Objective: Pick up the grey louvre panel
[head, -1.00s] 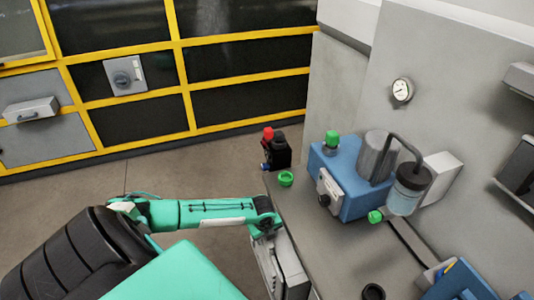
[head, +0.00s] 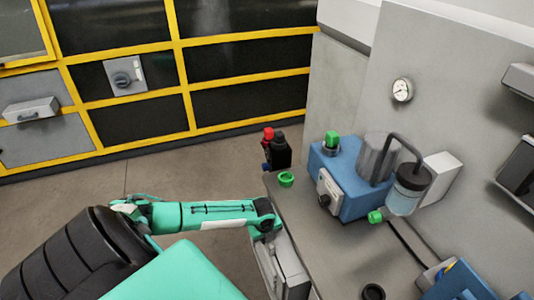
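My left arm comes in from the left, and its wrist ends at the left edge of the grey worktop. My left gripper (head: 266,258) points down there, beside a light grey slatless-looking piece (head: 291,270) on the worktop's side. I cannot tell whether this piece is the grey louvre panel, because it is seen steeply and cut off by the lower edge. The fingertips are hidden, so I cannot see whether the gripper is open or holds anything. No other louvre panel can be made out. My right gripper is out of view.
On the worktop (head: 330,250) stand a blue unit (head: 350,190) with a grey cylinder, a clear bowl (head: 404,200) and a green cap (head: 286,179). A red-topped black device (head: 280,153) stands at its far corner. Open floor (head: 180,175) lies left.

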